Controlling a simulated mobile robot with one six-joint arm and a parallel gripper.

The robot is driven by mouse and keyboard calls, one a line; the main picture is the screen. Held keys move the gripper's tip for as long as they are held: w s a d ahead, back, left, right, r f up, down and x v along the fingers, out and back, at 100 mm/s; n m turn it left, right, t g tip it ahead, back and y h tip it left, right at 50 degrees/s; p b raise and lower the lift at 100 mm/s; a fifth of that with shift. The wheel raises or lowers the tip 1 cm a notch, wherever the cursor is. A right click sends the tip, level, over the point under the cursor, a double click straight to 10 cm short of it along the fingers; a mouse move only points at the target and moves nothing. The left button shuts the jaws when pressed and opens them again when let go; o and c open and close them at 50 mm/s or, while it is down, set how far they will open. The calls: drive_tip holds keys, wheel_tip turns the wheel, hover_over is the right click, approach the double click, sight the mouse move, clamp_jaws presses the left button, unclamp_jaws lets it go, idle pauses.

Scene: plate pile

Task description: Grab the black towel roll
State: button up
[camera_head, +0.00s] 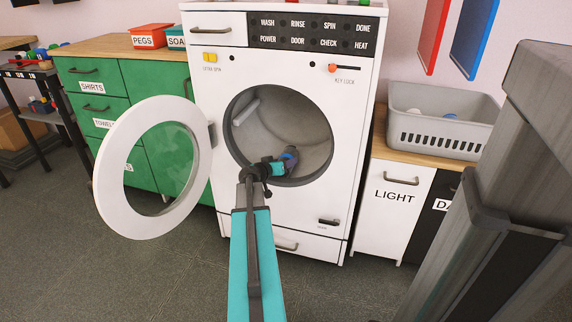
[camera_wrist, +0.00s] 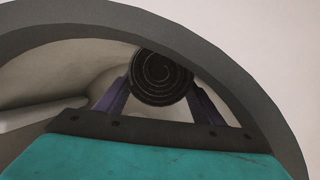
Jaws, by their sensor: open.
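The black towel roll (camera_wrist: 161,76) shows end-on in the wrist view, with its spiral end facing the camera. It is inside the drum of the washing machine (camera_head: 212,140). My gripper (camera_head: 290,158) reaches through the round opening in the head view. In the wrist view its two purple fingers (camera_wrist: 160,92) are open, one on each side of the roll. I cannot tell whether they touch it. In the head view the roll is not clearly distinguishable from the gripper.
The machine's round door (camera_head: 118,152) stands open to the left. The opening's dark rim (camera_wrist: 70,32) arches closely around my gripper. A pale drum paddle (camera_wrist: 38,116) is on the left. A grey basket (camera_head: 440,143) stands on the right counter; green drawers (camera_head: 90,87) stand left.

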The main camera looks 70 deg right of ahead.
drive_tip(key=c, duration=0.9)
drive_tip(key=shift+c, duration=0.2)
